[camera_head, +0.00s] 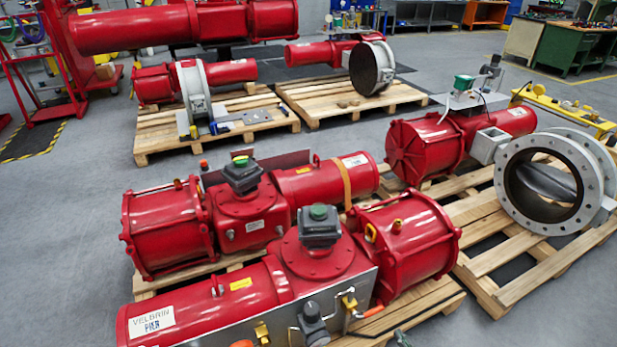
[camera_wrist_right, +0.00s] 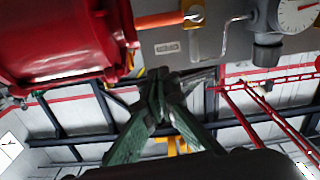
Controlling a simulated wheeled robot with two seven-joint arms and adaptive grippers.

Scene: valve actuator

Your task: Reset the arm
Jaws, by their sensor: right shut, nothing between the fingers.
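The nearest red valve actuator (camera_head: 255,283) lies on a wooden pallet in the head view, with a grey metal panel along its front. A small lever with an orange handle (camera_head: 373,311) and a brass valve body (camera_head: 349,301) sits on that panel. The orange handle also shows at the top of the right wrist view (camera_wrist_right: 160,20). My right gripper (camera_head: 401,338) shows only as a small dark tip at the bottom edge, just below and right of the handle. In the wrist view its green fingers (camera_wrist_right: 163,84) meet, shut and empty, apart from the handle. My left gripper is not in view.
A grey regulator (camera_head: 313,322) stands left of the lever; its round gauge (camera_wrist_right: 297,14) shows in the wrist view. A second red actuator (camera_head: 165,225) lies behind. A large flanged valve (camera_head: 500,180) rests on the right pallet (camera_head: 525,262).

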